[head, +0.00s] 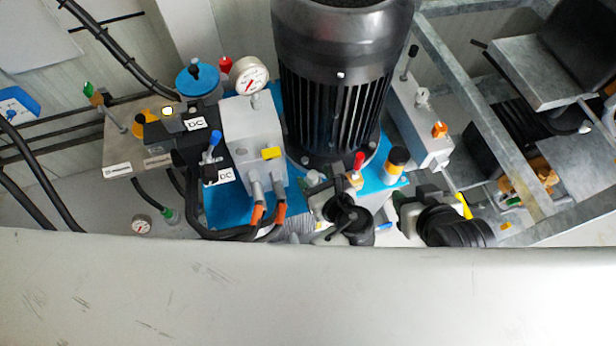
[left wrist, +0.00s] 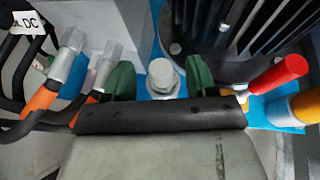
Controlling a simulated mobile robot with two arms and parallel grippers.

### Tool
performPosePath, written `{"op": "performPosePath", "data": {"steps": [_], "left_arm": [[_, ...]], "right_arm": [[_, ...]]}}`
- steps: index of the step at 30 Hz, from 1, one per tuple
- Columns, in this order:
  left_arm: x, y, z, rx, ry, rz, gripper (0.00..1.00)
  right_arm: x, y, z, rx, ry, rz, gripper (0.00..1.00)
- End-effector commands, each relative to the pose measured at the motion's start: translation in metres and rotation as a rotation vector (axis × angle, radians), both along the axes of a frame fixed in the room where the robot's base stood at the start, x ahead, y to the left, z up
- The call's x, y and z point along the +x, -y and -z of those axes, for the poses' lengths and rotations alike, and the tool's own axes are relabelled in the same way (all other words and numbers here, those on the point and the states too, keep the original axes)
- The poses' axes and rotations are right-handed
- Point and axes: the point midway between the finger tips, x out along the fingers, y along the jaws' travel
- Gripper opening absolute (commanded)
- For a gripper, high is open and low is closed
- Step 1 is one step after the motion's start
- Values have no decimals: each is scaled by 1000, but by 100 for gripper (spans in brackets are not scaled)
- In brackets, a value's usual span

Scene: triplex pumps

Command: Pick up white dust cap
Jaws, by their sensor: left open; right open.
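The white dust cap (left wrist: 165,75) sits upright on a metal fitting in the left wrist view. It also shows small in the head view (head: 313,178), at the foot of the big black motor. My left gripper (left wrist: 160,84) is open, with one green finger on each side of the cap. I see a gap on both sides, and the cap seems untouched. In the head view my left gripper (head: 323,189) is just in front of the cap. My right gripper (head: 413,198) is open and empty, further right; its fingertips are partly hidden.
The black finned motor (head: 335,90) rises behind the cap. Grey hose fittings with orange sleeves (head: 268,213) stand close on the left. A red-handled valve (left wrist: 278,74) and an orange-and-black cap (head: 396,160) stand close on the right. A metal frame (head: 470,90) runs along the right.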

Motion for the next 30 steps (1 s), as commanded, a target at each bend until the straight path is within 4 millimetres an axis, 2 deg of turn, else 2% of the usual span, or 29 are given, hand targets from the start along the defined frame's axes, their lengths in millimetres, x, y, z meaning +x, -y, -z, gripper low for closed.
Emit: {"op": "performPosePath", "data": {"steps": [9,18,20,30], "left_arm": [[-1,1,0,0,0,0,55],[0,1,0,0,0,0,9],[0,1,0,0,0,0,2],[0,0,-2,0,0,0,2]], "right_arm": [[3,-1,-2,4,19,-1,43],[2,-1,-2,4,18,-1,43],[2,-1,-2,4,18,-1,43],[-1,0,-1,-1,-4,0,43]]}}
